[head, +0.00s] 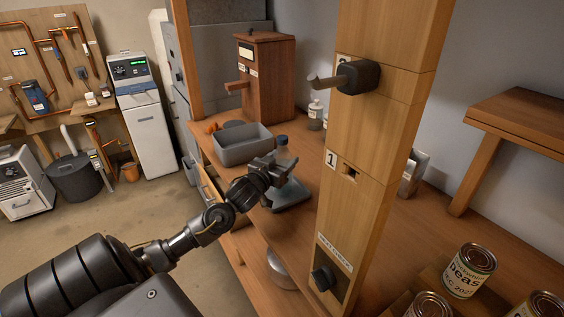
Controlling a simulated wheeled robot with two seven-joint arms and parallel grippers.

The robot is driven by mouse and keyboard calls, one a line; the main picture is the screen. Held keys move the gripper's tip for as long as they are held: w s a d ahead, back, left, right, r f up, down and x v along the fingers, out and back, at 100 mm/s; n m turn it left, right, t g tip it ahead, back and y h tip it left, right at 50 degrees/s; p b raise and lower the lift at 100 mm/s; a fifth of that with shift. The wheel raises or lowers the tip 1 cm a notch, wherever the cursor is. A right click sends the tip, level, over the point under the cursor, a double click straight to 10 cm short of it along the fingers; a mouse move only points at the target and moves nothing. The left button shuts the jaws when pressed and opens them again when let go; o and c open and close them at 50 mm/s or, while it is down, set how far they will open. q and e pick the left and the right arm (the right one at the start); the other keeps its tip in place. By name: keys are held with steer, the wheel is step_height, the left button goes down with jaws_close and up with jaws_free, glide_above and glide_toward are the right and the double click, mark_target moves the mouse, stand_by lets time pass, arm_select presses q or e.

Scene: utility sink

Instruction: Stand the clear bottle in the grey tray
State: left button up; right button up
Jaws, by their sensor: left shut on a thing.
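The grey tray (243,151) sits on the wooden counter, an open rectangular box with raised walls. My left gripper (276,170) is just in front of the tray's right end and is shut on the clear bottle (282,143). The bottle's dark cap shows above the fingers, and it looks about upright. The gripper hides much of its body, and I cannot tell whether its bottom touches what is below. The bottle is outside the tray. My right gripper is not in view.
A grey-green flat piece (290,196) lies below the gripper. A wooden post (368,150) with knobs stands right of it. A white bottle (316,112) and a brown wooden box (267,80) are behind. Several cans (469,270) stand at the lower right.

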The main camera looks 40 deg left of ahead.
arm_select(q)
steer(key=shift+f, duration=0.5)
steer(key=o, duration=0.9)
steer(key=shift+f, duration=0.25)
steer(key=o, duration=0.4)
steer(key=shift+r, duration=0.1)
steer(key=shift+o, duration=0.2)
steer(key=shift+s, duration=0.1)
steer(key=s+d+b, duration=0.2)
steer(key=s, duration=0.9)
steer(key=shift+s, duration=0.4)
